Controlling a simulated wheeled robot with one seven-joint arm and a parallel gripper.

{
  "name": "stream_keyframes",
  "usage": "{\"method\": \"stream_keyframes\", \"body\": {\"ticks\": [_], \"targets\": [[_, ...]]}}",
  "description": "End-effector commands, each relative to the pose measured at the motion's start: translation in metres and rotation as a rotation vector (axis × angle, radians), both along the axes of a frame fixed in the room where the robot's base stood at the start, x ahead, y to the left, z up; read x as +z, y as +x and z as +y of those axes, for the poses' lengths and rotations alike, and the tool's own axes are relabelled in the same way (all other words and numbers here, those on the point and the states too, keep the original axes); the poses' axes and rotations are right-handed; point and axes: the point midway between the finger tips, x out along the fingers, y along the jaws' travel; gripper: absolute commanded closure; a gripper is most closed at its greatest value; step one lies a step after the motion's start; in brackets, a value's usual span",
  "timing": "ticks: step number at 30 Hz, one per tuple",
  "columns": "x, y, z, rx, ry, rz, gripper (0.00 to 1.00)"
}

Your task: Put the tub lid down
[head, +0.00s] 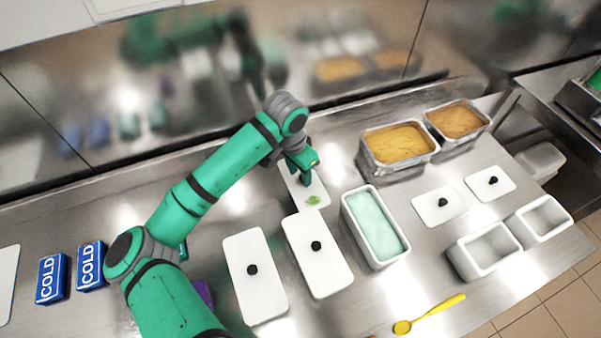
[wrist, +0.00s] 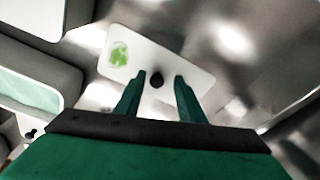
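A white tub lid (head: 316,196) with a green leaf mark lies flat on the steel counter, behind the open tub of mint-green ice cream (head: 376,222). In the wrist view the lid (wrist: 190,66) shows its black knob (wrist: 157,80) between my two fingertips. My gripper (wrist: 160,77) is open, with a visible gap on each side of the knob. In the head view my gripper (head: 304,178) points down over the lid and hides its knob and part of its surface.
Two white lids with black knobs (head: 253,290) (head: 325,265) are in front. Two smaller lids (head: 430,209) (head: 481,182) lie right, near empty white tubs (head: 467,265) (head: 527,228). Filled metal pans (head: 388,174) (head: 446,142) stand behind. A yellow spoon (head: 437,310) lies at front.

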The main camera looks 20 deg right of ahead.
Motion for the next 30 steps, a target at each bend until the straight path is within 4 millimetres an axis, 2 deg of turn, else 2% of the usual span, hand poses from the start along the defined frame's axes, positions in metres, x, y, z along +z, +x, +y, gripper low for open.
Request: {"method": "stream_keyframes", "body": {"ticks": [5,15,18,24,30], "targets": [[0.025,-0.001,0.001,-0.004,-0.001,-0.003,0.64],[0.091,-0.006,0.009,-0.007,-0.001,-0.003,0.64],[0.104,-0.007,0.011,-0.006,0.0,-0.002,0.64],[0.117,-0.008,0.011,-0.008,0.0,-0.001,0.64],[0.119,-0.008,0.012,-0.007,0.0,-0.001,0.64]]}}
